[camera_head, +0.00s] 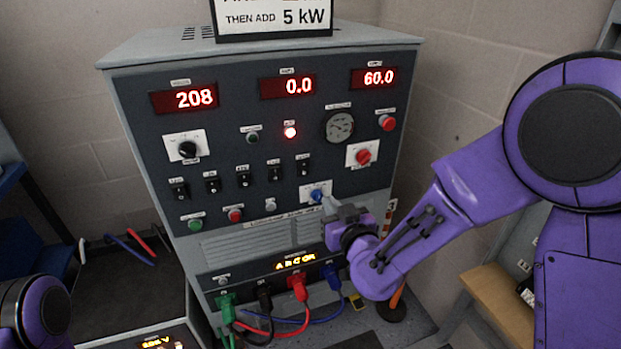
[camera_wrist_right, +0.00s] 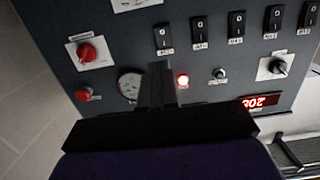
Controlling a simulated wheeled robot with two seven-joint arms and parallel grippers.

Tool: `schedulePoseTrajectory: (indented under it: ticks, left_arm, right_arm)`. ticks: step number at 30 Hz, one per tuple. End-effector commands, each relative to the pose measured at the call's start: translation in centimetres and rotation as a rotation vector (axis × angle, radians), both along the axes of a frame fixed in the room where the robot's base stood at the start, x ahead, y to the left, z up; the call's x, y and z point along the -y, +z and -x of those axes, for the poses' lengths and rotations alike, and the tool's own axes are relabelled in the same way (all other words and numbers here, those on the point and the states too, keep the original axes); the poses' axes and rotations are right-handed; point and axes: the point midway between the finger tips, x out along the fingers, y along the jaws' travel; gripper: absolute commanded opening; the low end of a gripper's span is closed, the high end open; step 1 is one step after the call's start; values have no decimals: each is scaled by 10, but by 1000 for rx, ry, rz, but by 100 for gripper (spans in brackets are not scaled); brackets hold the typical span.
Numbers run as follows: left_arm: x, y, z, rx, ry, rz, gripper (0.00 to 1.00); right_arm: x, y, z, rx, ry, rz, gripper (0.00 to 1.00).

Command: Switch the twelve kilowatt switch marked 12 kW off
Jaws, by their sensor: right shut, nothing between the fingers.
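A row of several black rocker switches (camera_head: 244,177) sits on the dark front panel of the grey cabinet. The labels are too small to read, so I cannot tell which switch is marked 12 kW or which way each rocker is set. The switches also show upside down along the top of the right wrist view (camera_wrist_right: 236,24). My right gripper (camera_head: 330,204) is shut and empty, low at the panel's right side, close to the blue knob (camera_head: 317,195). Its shut fingers show in the right wrist view (camera_wrist_right: 161,84). Only part of my left arm shows; its gripper is out of view.
Red displays (camera_head: 288,86) read 208, 0.0 and 60.0. A red lamp (camera_head: 290,132) glows above the switches. A gauge (camera_head: 339,125), a red knob (camera_head: 363,157) and a red button (camera_head: 387,123) are at right. Coloured cables (camera_head: 299,288) hang below. Space before the switches is clear.

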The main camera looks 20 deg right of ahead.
Motion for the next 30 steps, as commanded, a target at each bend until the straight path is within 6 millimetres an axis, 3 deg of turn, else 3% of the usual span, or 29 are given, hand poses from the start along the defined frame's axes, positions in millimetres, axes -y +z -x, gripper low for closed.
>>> schedulePoseTrajectory:
  ticks: [4,8,22,30]
  left_arm:
    - [0,1,0,0,0,0,43]
    - [0,4,0,0,0,0,43]
    - [0,22,0,0,0,0,43]
    - [0,25,0,0,0,0,43]
  right_arm:
    - [0,0,-4,-1,-1,-2,0]
    - [0,-2,-22,-1,-2,-4,0]
    - [-3,-14,-119,-2,-2,-3,0]
    - [-4,-18,-139,-2,-2,-3,0]
